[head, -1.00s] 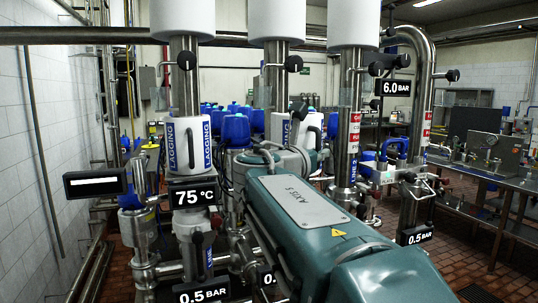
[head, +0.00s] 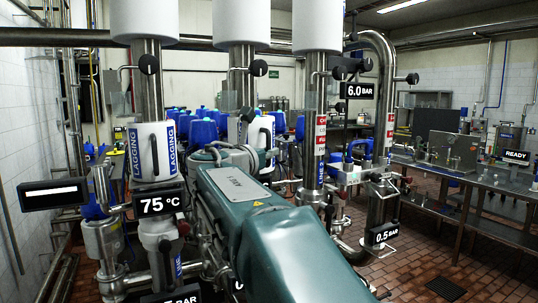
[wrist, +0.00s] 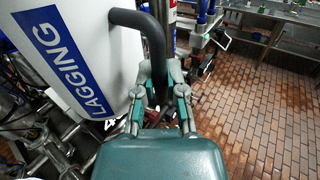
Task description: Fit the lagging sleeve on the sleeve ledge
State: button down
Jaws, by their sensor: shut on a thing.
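My gripper (wrist: 160,88) is shut on the black handle of a white lagging sleeve (wrist: 80,45), which fills the left of the wrist view with its blue LAGGING label facing me. In the head view the held sleeve (head: 264,130) is upright beside the middle steel pipe (head: 242,75). I cannot tell whether it touches or surrounds that pipe. My arm hides the gripper and the area below the sleeve there. A second white lagging sleeve (head: 145,150) sits upright around the left pipe, above the 75 °C display. I cannot make out the sleeve ledge clearly.
A right pipe (head: 315,150) with red-and-white labels stands near the held sleeve. Pressure displays, including 6.0 BAR (head: 360,91), and pipe fittings crowd the area. A steel bench (head: 470,185) is at the right, with open brick floor (head: 410,265) in front.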

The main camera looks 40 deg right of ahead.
jog(key=w+d, duration=0.1)
jog(key=w, duration=0.5)
jog(key=shift+d, duration=0.2)
dwell(0.4)
jog(key=shift+f, duration=0.3)
dwell(0.4)
jog(key=c, duration=0.6)
grip_release()
jog(key=shift+c, duration=0.2)
